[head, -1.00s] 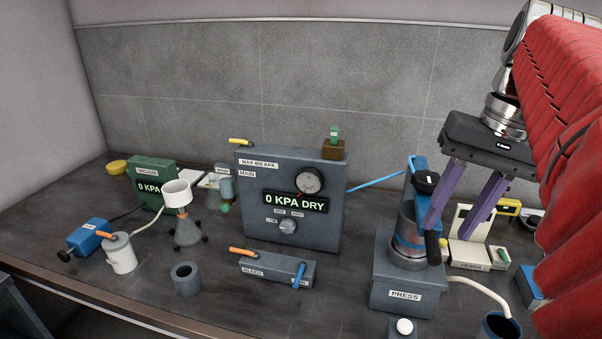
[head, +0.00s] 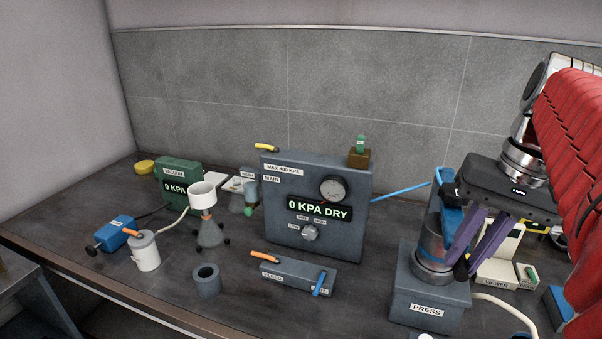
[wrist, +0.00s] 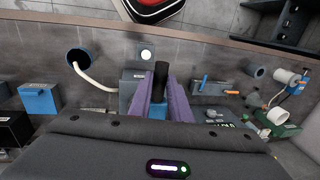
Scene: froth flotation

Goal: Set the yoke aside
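The yoke (head: 450,191) is a blue frame standing on the grey press (head: 430,290), around a grey cylinder (head: 432,240). A black handle sticks out from it, clearest in the wrist view. My gripper (head: 468,262) is at the yoke's near right side, with its purple fingers pointing down. In the wrist view my gripper (wrist: 162,92) has a finger on each side of the blue yoke (wrist: 158,111), which fills the narrow gap between them. The fingers look shut on it. They hide part of the yoke and the handle's base in the head view.
The main panel (head: 315,205) stands left of the press, with the bleed block (head: 290,276) in front. The viewer (head: 495,272) is close on the right. A pale hose and dark cup (wrist: 78,58) lie near the press. Some bench between the grey ring (head: 207,281) and bleed block is clear.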

